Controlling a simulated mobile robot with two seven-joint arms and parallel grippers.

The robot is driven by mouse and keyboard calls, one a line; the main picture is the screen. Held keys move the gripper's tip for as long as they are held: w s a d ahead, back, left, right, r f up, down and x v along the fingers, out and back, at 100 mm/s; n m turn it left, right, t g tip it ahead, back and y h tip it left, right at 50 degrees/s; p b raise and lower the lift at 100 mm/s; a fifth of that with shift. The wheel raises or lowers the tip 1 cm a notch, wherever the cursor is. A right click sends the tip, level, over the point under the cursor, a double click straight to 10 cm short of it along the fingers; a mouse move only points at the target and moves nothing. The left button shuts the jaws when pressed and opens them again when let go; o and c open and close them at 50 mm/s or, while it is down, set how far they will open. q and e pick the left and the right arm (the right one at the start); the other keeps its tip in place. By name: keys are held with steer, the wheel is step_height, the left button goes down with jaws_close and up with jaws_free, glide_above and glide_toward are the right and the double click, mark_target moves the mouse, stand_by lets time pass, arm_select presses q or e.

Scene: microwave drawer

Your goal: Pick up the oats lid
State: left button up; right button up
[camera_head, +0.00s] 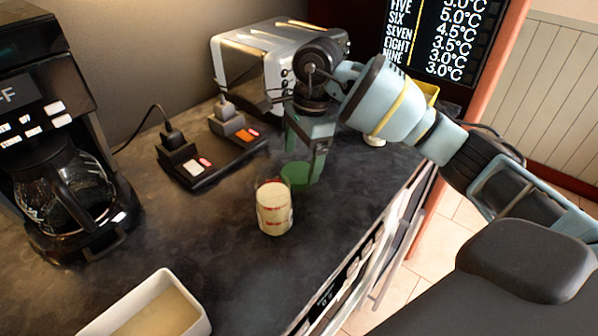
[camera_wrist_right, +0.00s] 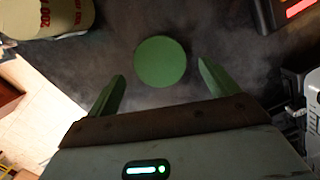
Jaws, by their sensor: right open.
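The oats lid is a flat green disc (camera_head: 294,175) lying on the dark counter, just behind and right of the oats jar (camera_head: 274,208). It also shows in the right wrist view (camera_wrist_right: 160,62). The jar is clear and holds pale contents with red print. My right gripper (camera_head: 305,162) points down over the lid and partly covers it in the head view. In the wrist view its two green fingers are spread, one at each side of the lid, with nothing held. Whether the fingertips are level with the lid cannot be told. My left gripper is out of view.
A power strip (camera_head: 212,160) with plugs lies left of the lid. A silver toaster (camera_head: 265,60) stands behind. A coffee maker (camera_head: 65,185) is at the left and a white dish (camera_head: 150,300) at the front. The counter's front edge runs along the right.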

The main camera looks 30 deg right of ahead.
mark_target(299, 172)
steer(key=shift+a+f, duration=0.2)
steer(key=shift+f, duration=1.15)
steer(key=c, duration=1)
steer(key=shift+c, duration=0.2)
step_height(299, 172, up, 10)
steer(key=shift+a+r, duration=0.1)
